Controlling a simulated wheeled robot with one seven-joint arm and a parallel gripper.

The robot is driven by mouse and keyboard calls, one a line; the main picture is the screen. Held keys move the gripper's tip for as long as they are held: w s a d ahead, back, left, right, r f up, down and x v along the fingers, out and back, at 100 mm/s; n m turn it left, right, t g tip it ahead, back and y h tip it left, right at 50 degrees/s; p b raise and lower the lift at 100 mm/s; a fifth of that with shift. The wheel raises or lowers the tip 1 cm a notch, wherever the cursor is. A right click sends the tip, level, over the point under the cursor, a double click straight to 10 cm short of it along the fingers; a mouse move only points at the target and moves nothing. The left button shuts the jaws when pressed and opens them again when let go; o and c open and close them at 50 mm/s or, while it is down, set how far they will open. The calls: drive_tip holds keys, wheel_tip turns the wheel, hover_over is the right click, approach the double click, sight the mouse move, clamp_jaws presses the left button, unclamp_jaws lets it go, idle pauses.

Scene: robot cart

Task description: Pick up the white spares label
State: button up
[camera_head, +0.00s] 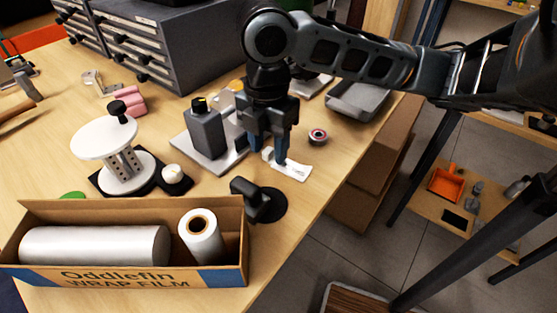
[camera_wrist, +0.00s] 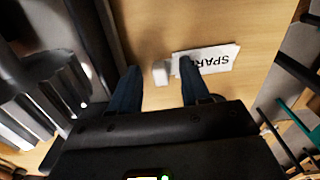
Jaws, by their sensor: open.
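The white spares label (camera_head: 294,171) lies flat on the wooden table near its right edge. In the wrist view the label (camera_wrist: 218,58) shows the letters "SPAR", with the rest hidden behind a finger. A small white block (camera_head: 267,154) is at its left end; I cannot tell if it is joined to the label. My gripper (camera_head: 264,150) points down over the label's left end, open. In the wrist view the block (camera_wrist: 160,73) appears between the two blue fingers of my gripper (camera_wrist: 159,78), and the right finger overlaps the label.
A tape roll (camera_head: 318,136) and a grey tray (camera_head: 362,101) are behind to the right. A black round-based object (camera_head: 268,204) and a wrap-film box (camera_head: 130,279) are in front.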

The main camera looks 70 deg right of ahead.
clamp_jaws()
idle(0.3)
idle(0.3)
drive_tip(key=shift+r, duration=0.5)
wheel_tip(320, 180, up, 3)
drive_tip(key=shift+r+p, duration=0.1)
drive_tip(key=shift+p, duration=0.5)
drive_tip(key=s+d+r, duration=0.6)
drive_tip(key=s+d, duration=0.1)
drive_tip(key=s, duration=0.2)
drive_tip(key=shift+d+r+p, duration=0.25)
drive_tip(key=shift+r+p, duration=0.15)
